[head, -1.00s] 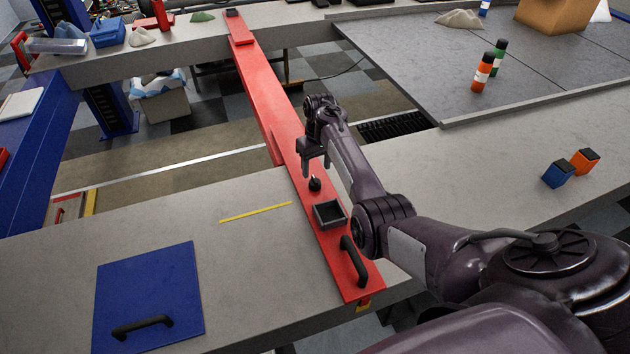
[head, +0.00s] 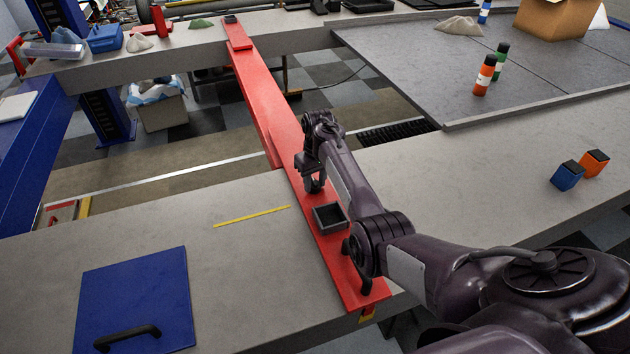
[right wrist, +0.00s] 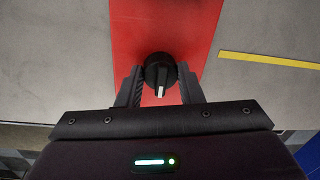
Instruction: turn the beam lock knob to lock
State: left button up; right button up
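The beam lock knob (right wrist: 157,70) is black and round with a white pointer mark, which points toward the bottom of the right wrist view. It sits on the red beam (right wrist: 133,30). My right gripper (right wrist: 160,80) is open, with one finger on each side of the knob. I cannot tell whether the fingers touch it. In the head view my right gripper (head: 312,182) is down at the beam (head: 268,105) and hides the knob. My left gripper is not in view.
A small black open tray (head: 329,218) sits on the beam beside my gripper. A blue panel (head: 135,295) and a yellow strip (head: 252,216) lie on the grey bench to the left.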

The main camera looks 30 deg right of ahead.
jog(key=shift+c, duration=0.8)
jog(key=m+p, duration=0.2)
jog(key=m, duration=0.1)
jog(key=shift+r, duration=0.15)
jog(key=m+p, duration=0.1)
jog(key=m, duration=0.2)
jog(key=m+p, duration=0.1)
jog(key=m, duration=0.2)
jog(key=shift+a, duration=0.1)
jog(key=m+p, duration=0.1)
jog(key=m, duration=0.3)
jog(key=shift+t, duration=0.3)
jog(key=shift+m+h, duration=0.3)
jog(key=shift+m, duration=2.2)
